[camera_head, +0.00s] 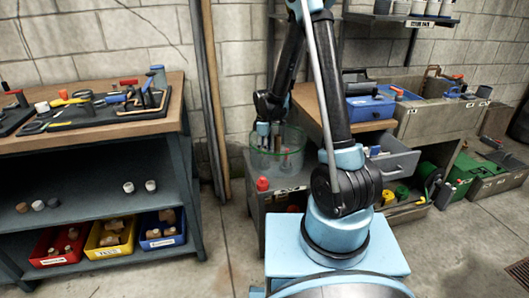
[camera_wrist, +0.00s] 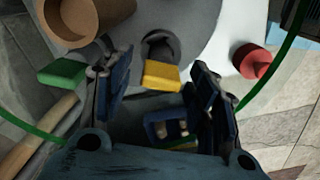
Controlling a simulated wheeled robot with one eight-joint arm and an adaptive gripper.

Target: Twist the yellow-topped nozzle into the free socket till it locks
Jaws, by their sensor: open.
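The yellow-topped nozzle (camera_wrist: 162,76) shows in the wrist view, a yellow block on a dark round body against a grey surface. My gripper (camera_head: 269,136) is open, pointing down at the clear green-rimmed tub (camera_head: 291,160) in the head view. In the wrist view its two blue-padded fingers stand apart on either side of the yellow top, with a gap to each. Whether the fingertips are level with the nozzle I cannot tell. A green-topped piece (camera_wrist: 62,72) is beside the left finger. I cannot make out the free socket.
A tan hollow cylinder (camera_wrist: 88,18) and a red cylinder (camera_wrist: 251,61) are near the nozzle. A red-topped piece (camera_head: 262,184) stands in front of the tub. A tool bench (camera_head: 90,134) is left; drawers and crates (camera_head: 440,122) are right. Poles (camera_head: 208,95) lean behind.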

